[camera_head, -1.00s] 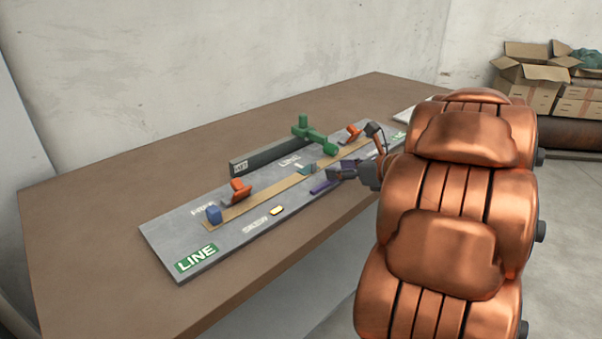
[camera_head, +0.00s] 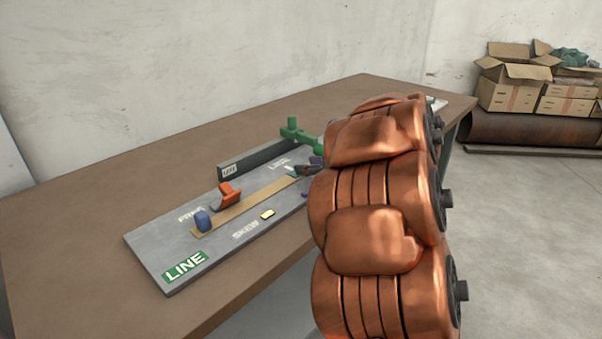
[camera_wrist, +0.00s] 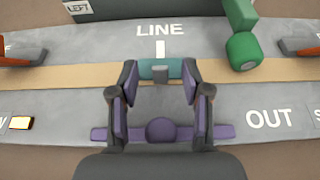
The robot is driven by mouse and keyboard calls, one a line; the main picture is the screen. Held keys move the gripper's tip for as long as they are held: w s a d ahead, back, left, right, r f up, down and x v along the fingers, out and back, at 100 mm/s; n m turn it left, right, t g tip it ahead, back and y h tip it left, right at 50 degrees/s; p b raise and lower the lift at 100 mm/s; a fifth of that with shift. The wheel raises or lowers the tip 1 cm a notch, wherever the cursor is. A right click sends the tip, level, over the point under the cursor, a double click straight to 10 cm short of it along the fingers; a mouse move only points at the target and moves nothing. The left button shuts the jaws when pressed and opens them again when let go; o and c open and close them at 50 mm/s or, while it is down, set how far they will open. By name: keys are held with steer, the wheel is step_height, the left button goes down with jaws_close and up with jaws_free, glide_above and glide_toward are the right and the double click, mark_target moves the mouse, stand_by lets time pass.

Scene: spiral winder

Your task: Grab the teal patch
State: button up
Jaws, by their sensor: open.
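The teal patch (camera_wrist: 146,69) lies across the tan strip (camera_wrist: 75,75) in the wrist view, under the LINE mark. A small grey block sits at its middle front. My gripper (camera_wrist: 160,75) is open, with one fingertip at each side of the patch; I cannot tell whether they touch it. In the head view the patch (camera_head: 292,173) shows small at the strip's far end, with my gripper (camera_head: 310,169) beside it. My copper arm hides the right part of the board.
A purple bar with a round knob (camera_wrist: 160,130) lies nearer, between my fingers' bases. A green clamp (camera_wrist: 243,50) stands right, behind the strip.

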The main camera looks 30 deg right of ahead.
steer(key=shift+w+a+f, duration=0.1)
steer(key=shift+w, duration=0.25)
steer(key=shift+c, duration=0.3)
steer(key=c, duration=0.8)
